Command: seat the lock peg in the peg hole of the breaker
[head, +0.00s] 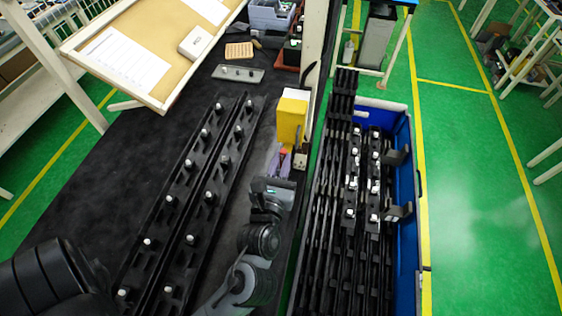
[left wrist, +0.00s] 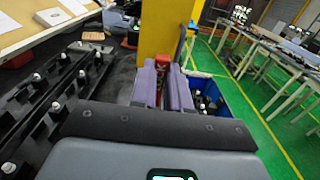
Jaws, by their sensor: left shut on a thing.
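My left gripper (head: 281,160) is at the right edge of the black table, just below a yellow box with a white top (head: 291,118). In the left wrist view its two purple-grey fingers (left wrist: 164,76) are shut on a small red piece (left wrist: 163,61), which looks like the lock peg. Most of the piece is hidden between the fingers. A small pale fitting (head: 300,160) beside the fingers may be part of the breaker; it is too small to be sure. The peg hole cannot be made out. My right gripper is not in view.
Long black trim strips with white clips (head: 205,190) lie on the table to the left. A blue crate (head: 408,190) with more black strips stands to the right. A pale post (head: 316,50) rises behind the yellow box. A small tray (head: 238,73) lies farther back.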

